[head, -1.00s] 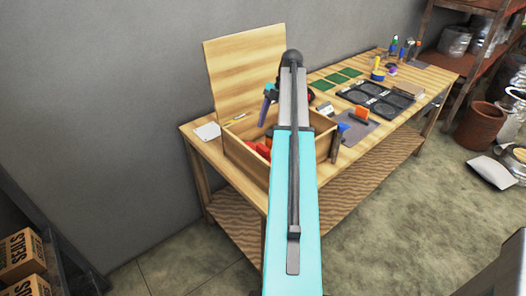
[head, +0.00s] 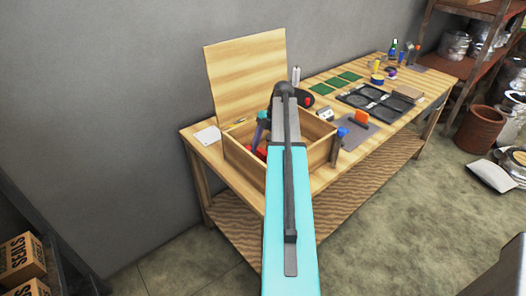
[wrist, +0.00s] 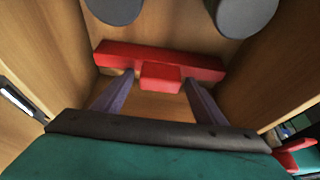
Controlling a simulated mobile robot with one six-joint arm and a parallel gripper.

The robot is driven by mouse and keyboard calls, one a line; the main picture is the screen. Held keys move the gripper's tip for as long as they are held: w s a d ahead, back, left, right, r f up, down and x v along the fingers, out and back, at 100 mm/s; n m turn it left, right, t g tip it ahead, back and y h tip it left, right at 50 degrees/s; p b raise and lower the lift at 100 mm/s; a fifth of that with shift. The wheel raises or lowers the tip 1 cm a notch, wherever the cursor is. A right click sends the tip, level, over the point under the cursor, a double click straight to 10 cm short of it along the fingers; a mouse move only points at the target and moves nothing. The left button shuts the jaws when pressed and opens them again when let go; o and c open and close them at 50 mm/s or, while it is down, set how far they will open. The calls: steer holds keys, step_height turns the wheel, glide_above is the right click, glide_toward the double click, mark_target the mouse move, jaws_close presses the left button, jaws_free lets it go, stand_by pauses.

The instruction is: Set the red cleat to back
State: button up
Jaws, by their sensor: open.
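The red cleat (wrist: 205,66) is a long bar with a small block (wrist: 160,77) at its middle. It lies inside the open wooden box (head: 236,163), and part of it also shows red in the head view (head: 261,153). My gripper (wrist: 160,84) is open, its two purple fingers on either side of the block. Their tips are at the bar's near edge; whether they touch the cleat I cannot tell. In the head view my gripper (head: 258,140) reaches down into the box, and my arm hides much of the box's right side.
The box's wooden lid (head: 245,75) stands upright behind. Two grey round ends (wrist: 245,12) show above the cleat in the wrist view. A black tray (head: 377,101), green boards (head: 350,76) and an orange-handled scraper (head: 360,118) lie on the bench to the right.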

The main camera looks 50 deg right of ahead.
mark_target(256, 154)
steer(key=c, duration=1.5)
steer(key=shift+w+a, duration=0.2)
steer(key=shift+a, duration=1.45)
steer(key=o, duration=1.5)
